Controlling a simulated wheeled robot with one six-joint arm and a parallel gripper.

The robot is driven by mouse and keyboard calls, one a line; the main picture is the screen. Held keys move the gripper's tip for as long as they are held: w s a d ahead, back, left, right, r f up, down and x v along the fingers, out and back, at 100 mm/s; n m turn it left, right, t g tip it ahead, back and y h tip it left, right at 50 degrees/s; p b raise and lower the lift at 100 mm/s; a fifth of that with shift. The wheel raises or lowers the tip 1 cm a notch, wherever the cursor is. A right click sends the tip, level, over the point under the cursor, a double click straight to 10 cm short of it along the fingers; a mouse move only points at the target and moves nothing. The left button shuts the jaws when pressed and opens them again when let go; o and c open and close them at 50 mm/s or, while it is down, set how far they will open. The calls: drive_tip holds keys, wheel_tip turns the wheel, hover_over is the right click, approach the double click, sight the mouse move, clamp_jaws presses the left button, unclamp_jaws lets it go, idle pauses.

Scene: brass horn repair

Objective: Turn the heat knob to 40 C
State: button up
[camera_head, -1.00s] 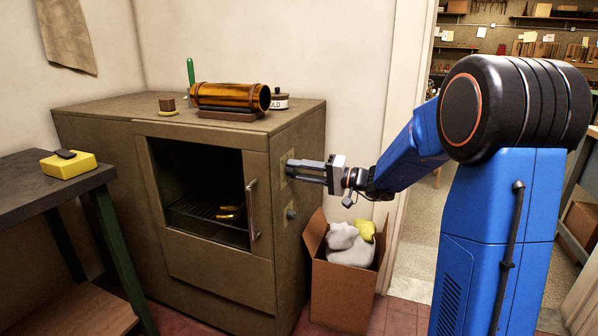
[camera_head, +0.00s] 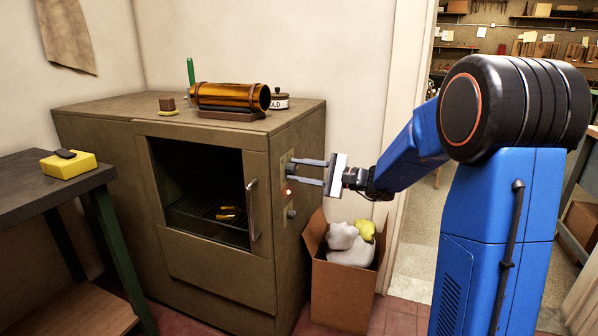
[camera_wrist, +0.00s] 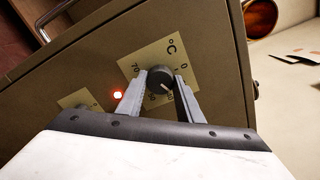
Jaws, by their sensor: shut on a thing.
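The heat knob (camera_wrist: 160,78) is a dark round knob on a cream °C dial plate (camera_wrist: 164,48) on the oven's right side. My gripper (camera_wrist: 161,80) is shut on it, one finger on each side. A pale pointer line on the knob points down and slightly right in the wrist view. In the head view my gripper (camera_head: 291,169) reaches the plate from the right and the knob is hardly visible. A red lamp (camera_wrist: 118,95) beside the plate is lit.
A lower knob (camera_head: 291,213) sits below on the oven (camera_head: 220,285). A cardboard box (camera_head: 340,290) with pale and yellow contents stands beneath my arm. A brass tube (camera_head: 228,95) lies on the oven top. Brass pieces (camera_head: 228,213) lie on the rack inside.

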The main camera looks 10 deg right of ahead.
drive_tip(key=shift+f+m, duration=0.1)
drive_tip(key=shift+m, duration=2.1)
drive_tip(key=o, duration=1)
drive_tip(key=shift+o, duration=0.2)
drive_tip(key=v, duration=1.7)
drive_tip(key=shift+s+d, duration=0.15)
drive_tip(key=shift+d, duration=0.05)
